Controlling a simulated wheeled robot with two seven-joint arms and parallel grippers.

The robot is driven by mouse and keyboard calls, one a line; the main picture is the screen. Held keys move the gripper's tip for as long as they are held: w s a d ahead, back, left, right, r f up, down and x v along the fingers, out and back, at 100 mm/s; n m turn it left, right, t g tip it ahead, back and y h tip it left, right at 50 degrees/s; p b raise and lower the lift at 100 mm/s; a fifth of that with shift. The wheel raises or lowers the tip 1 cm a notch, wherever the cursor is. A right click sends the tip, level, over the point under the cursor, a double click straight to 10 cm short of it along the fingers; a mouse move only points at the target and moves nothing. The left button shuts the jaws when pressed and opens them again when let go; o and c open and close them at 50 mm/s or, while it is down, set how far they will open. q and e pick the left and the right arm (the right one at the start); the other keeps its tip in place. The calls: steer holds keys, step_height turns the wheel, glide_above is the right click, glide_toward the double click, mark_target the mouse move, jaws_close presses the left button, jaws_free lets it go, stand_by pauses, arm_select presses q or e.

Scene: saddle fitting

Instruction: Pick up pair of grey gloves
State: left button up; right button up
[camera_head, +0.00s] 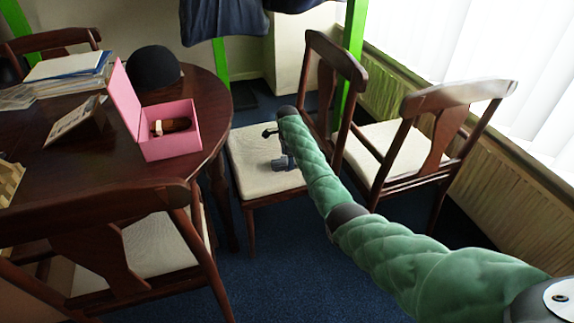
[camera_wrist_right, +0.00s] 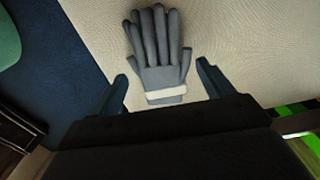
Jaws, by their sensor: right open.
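The pair of grey gloves (camera_wrist_right: 160,55) lies flat on a cream chair seat (camera_wrist_right: 240,45), with fingers pointing up in the right wrist view and a whitish band across the cuffs. My right gripper (camera_wrist_right: 162,80) is open, its two fingers on either side of the cuff end, and nothing is held. In the head view my right gripper (camera_head: 274,147) is over the seat of the chair beside the table. There I cannot clearly separate the gloves from the gripper. My left gripper is in neither view.
A round dark table (camera_head: 85,170) at the left holds an open pink box (camera_head: 170,143), a black hat (camera_head: 153,67) and papers (camera_head: 70,72). Another chair (camera_head: 385,150) stands right of the gloves' chair, near a radiator (camera_head: 505,180). Blue floor (camera_head: 290,270) is clear in front.

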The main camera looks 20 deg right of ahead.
step_height(320, 180, down, 2)
steer(key=shift+a, duration=0.1)
steer(key=c, duration=1.1)
steer(key=shift+r, duration=0.1)
